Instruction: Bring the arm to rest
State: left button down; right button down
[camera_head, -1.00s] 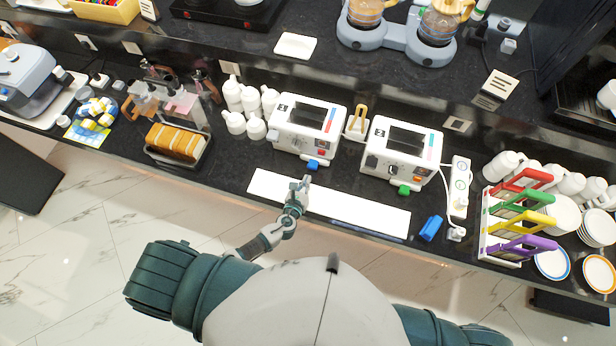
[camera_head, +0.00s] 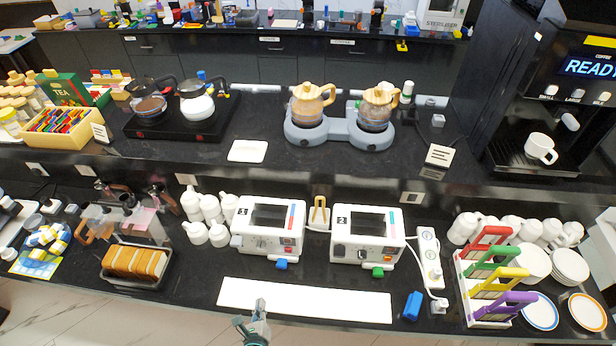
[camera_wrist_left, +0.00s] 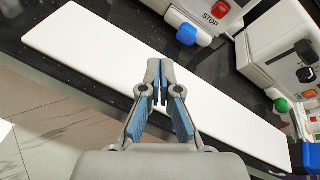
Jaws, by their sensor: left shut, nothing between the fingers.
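My left gripper (camera_head: 258,312) shows at the bottom of the head view, over the front edge of a long white board (camera_head: 305,299) on the black counter. In the left wrist view my left gripper (camera_wrist_left: 160,82) is shut, its fingertips together with nothing between them. The white board (camera_wrist_left: 100,52) lies beyond and below the fingers there. I cannot tell whether the fingertips touch it. My right gripper is in neither view.
Two white machines (camera_head: 268,226) (camera_head: 366,237) with blue and green levers stand behind the board. A blue block (camera_head: 412,306) lies right of it. A bread rack (camera_head: 136,264) stands left; a rack with coloured handles (camera_head: 489,283) stands right. Tiled floor (camera_head: 60,318) is in front.

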pick_arm(q)
jog(key=a+n, duration=0.1)
jog(key=n, duration=0.1)
jog(key=a+r+n+g+y, duration=0.1)
jog(key=n, duration=0.1)
jog(key=a+n+y, duration=0.1)
jog(key=n, duration=0.2)
jog(key=shift+s+a+r+g, duration=0.2)
jog(key=shift+s+a+g, duration=0.05)
jog(key=shift+s+g, duration=0.15)
jog(key=s+r+n+g+h, duration=0.3)
jog(key=s+n+g, duration=0.75)
jog(key=n, duration=0.95)
jog(key=s+f+b, duration=0.2)
jog(key=f, duration=1.3)
jog(key=s+f+b, duration=0.1)
jog(key=s+f, duration=0.1)
jog(key=f, duration=1.2)
jog(key=s+a+f+b, duration=0.2)
jog(key=s+a+f, duration=0.1)
jog(key=s+f, duration=1.4)
jog(key=shift+f+g, duration=0.35)
jog(key=shift+f, duration=0.5)
jog(key=shift+s, duration=0.15)
